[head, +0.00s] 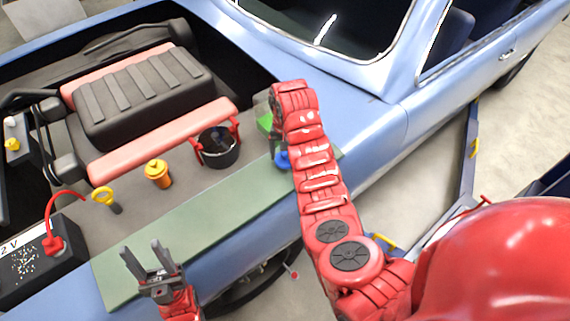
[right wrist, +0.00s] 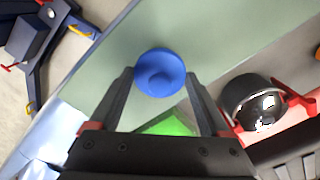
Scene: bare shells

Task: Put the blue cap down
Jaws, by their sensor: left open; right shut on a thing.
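The blue cap (right wrist: 160,65) is between the two fingertips of my right gripper (right wrist: 160,84) in the right wrist view, and the gripper is shut on it. In the head view the cap (head: 282,160) shows beside my right arm, over the green mat (head: 205,218) along the car's edge; I cannot tell whether it touches the mat. A bright green thing lies behind the fingers in the right wrist view (right wrist: 170,124), and part of it shows in the head view (head: 265,121). My left gripper (head: 148,252) is open and empty over the mat's near left end.
A black pot with red handles (head: 217,150) stands left of my right arm. A yellow-orange capped container (head: 158,174), a yellow-ringed stick (head: 106,197) and a battery with a red clamp (head: 40,256) are further left. The mat's middle is clear.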

